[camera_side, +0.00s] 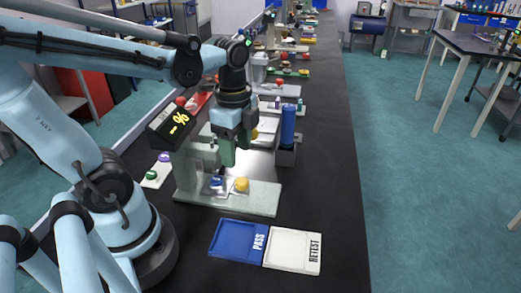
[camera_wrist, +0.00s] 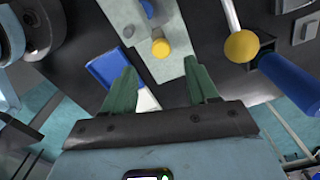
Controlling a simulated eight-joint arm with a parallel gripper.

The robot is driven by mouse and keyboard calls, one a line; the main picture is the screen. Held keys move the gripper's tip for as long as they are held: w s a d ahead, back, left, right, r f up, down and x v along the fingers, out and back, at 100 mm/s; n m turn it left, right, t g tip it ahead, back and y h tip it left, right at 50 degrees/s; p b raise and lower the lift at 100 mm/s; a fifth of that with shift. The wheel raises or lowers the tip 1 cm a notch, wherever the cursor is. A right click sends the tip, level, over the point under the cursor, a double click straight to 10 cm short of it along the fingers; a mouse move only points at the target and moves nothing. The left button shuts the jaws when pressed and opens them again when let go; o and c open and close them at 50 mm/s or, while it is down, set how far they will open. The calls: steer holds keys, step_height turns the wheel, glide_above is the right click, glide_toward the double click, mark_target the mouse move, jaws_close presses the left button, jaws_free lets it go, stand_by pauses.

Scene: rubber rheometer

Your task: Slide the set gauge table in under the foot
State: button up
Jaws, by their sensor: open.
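My gripper (camera_side: 229,160) points down over the grey base plate (camera_side: 262,199) of the bench instrument. In the wrist view its green fingers (camera_wrist: 161,78) are spread apart with nothing between them. A short yellow knob (camera_side: 241,184) stands on the plate, just below my fingers; it also shows in the wrist view (camera_wrist: 160,47), ahead of the fingertips. A small blue piece (camera_side: 216,181) sits on a pale square left of the knob; the wrist view cuts it off at the top (camera_wrist: 147,8). I cannot make out the foot or which part is the gauge table.
The instrument's display (camera_side: 178,122) stands at the left. A blue cylinder (camera_side: 288,126) and a yellow ball on a rod (camera_wrist: 241,46) stand close on the right. A blue PASS tray (camera_side: 238,240) and white RETEST tray (camera_side: 292,251) lie in front. Dark bench right of them is clear.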

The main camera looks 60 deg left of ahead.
steer(key=shift+r, duration=1.9)
steer(key=w+d+n+t, duration=0.1)
steer(key=n+t, duration=0.1)
steer(key=n, duration=0.2)
steer(key=w+d+f+n+t, duration=0.1)
steer(key=n+t, duration=0.1)
steer(key=n, duration=0.2)
steer(key=w+d+n+t, duration=0.1)
steer(key=w+n+t, duration=0.1)
steer(key=n+t, duration=0.1)
steer(key=shift+d+f+n, duration=0.15)
steer(key=shift+f+n, duration=0.2)
steer(key=shift+n, duration=0.15)
